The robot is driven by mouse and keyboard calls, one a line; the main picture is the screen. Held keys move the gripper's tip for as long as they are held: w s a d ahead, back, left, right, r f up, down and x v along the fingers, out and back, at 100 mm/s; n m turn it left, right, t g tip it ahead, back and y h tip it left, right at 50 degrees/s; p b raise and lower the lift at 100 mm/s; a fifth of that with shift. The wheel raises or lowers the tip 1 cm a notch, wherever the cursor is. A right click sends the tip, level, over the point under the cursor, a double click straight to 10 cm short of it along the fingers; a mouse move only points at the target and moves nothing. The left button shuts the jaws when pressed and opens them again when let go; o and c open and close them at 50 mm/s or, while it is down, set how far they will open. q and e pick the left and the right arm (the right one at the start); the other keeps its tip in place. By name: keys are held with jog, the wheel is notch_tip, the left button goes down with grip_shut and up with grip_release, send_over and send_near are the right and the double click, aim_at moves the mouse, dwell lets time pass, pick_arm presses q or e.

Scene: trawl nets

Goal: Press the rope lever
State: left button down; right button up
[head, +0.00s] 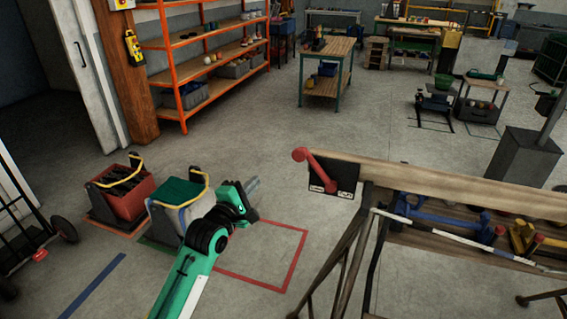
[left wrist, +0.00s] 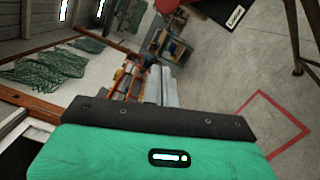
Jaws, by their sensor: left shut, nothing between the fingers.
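The rope lever (head: 314,167) is a red bar with a round knob, tilted up to the left from a black plate (head: 344,178) with white labels. The plate is at the end of a wooden beam. In the left wrist view the dark plate (left wrist: 222,8) is cut by the top edge, with only a red part beside it showing. My left gripper (head: 253,184) is left of the lever in the picture and apart from it. Its fingers (left wrist: 163,88) are shut and empty. My right gripper is not in view.
The wooden beam (head: 450,186) and its metal legs fill the right front. A red crate (head: 128,196) and a grey bin with a green top (head: 180,194) stand at the left. A red floor outline (head: 290,262) encloses bare floor. An orange shelf (head: 178,70) stands behind.

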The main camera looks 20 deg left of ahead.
pick_arm(q)
jog(key=w+d+r+p, duration=0.1)
jog(key=w+d+p, duration=0.4)
jog(key=w, duration=0.5)
jog(key=shift+w+d+r, duration=0.15)
jog(key=shift+r, duration=0.05)
jog(key=shift+r, duration=0.1)
